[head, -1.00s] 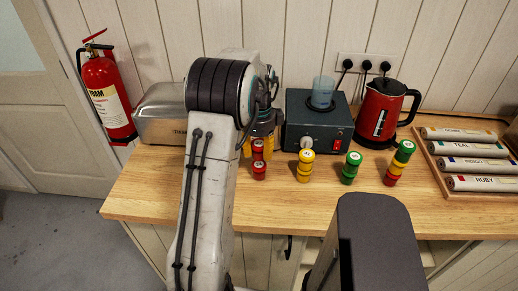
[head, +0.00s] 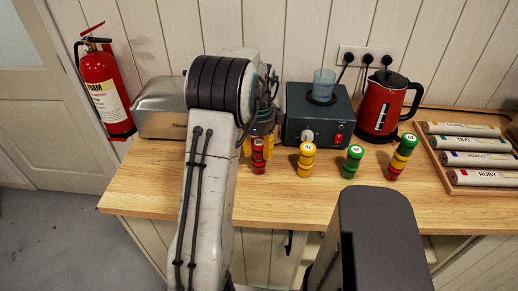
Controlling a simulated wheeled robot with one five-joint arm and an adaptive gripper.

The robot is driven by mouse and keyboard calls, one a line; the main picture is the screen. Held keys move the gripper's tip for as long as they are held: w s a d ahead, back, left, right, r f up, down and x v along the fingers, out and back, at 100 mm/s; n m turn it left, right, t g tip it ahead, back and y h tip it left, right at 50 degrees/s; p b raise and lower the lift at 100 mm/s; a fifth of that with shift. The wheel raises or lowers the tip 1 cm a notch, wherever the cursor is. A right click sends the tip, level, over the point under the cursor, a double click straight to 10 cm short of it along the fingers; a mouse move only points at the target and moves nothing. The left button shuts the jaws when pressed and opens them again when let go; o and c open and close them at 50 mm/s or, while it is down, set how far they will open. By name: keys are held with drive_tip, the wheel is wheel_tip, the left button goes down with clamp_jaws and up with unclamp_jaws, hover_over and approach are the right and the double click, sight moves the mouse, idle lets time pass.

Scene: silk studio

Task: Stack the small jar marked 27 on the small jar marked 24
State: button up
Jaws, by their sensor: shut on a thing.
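My gripper (head: 258,147) is at the back middle of the worktop, beyond my arm, with yellow fingers on either side of a small red jar (head: 258,144). It is shut on this red jar, which is upright. Directly below it is another red jar (head: 258,169); the two look in line and touching, or nearly so. The numbers on the jar lids are too small to read, so I cannot tell which are 24 and 27. To the right stand a yellow stack (head: 306,161), a green stack (head: 352,163) and a taller green, yellow and red stack (head: 401,157).
Behind the jars are a dark blue device (head: 318,120) with a clear cup (head: 323,86) and a red kettle (head: 381,110). A metal box (head: 163,112) is at left, a wooden tray (head: 447,180) of labelled rolls at right. The worktop's front strip (head: 290,207) is clear.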

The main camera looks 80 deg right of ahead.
sight(259, 143)
drive_tip(key=shift+f+b, duration=0.35)
drive_tip(key=shift+f, duration=0.15)
drive_tip(key=o, duration=1.2)
wheel_tip(259, 143, up, 12)
